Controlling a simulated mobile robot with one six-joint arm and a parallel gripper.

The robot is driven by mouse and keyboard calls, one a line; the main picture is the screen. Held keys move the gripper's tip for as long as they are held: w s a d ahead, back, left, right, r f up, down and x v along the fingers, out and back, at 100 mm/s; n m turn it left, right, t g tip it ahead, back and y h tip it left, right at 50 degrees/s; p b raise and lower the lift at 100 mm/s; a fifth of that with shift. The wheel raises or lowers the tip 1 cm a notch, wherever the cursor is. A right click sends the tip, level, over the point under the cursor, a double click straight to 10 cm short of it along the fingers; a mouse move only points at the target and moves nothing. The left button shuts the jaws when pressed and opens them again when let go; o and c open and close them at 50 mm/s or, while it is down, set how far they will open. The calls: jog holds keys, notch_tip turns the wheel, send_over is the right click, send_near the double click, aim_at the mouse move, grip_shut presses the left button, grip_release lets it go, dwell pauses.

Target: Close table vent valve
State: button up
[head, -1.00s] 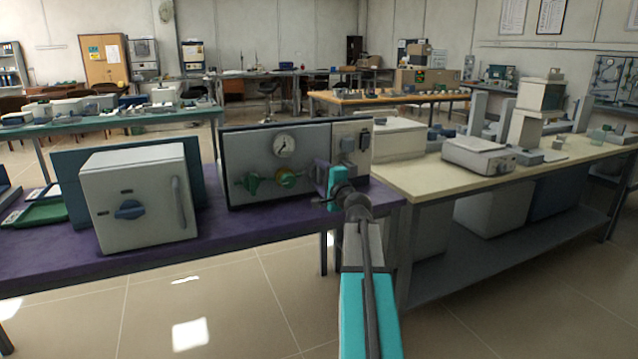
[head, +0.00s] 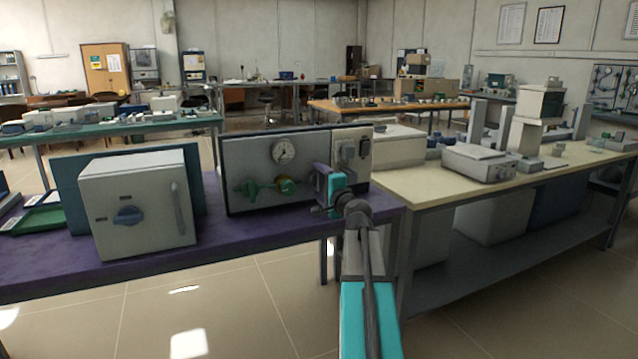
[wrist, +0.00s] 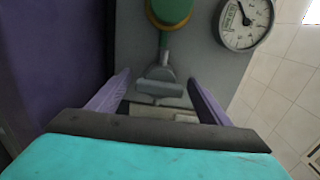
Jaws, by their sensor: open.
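The grey panel box (head: 247,160) stands on the purple table (head: 240,228), with a round gauge (head: 284,152) and green valve fittings (head: 250,188) on its front. The gauge also shows in the wrist view (wrist: 245,20). There a green knob with a gold ring (wrist: 170,12) is at the top, joined by a stem to a grey T-shaped handle (wrist: 160,86). My gripper (wrist: 158,85) is open, its purple fingers on either side of this handle, with gaps visible on both sides. In the head view my gripper (head: 318,185) is at the panel's right part. Contact cannot be told.
A white furnace (head: 138,205) with a blue knob stands left of the panel on the same table. A cream bench (head: 430,185) with a balance (head: 478,162) stands to the right. The tiled floor in front is clear.

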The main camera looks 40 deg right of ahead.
jog(key=b+v, duration=0.2)
jog(key=v, duration=1.1)
jog(key=shift+s, duration=0.4)
jog(key=shift+a, duration=0.1)
dwell(0.9)
jog(key=shift+s, duration=0.1)
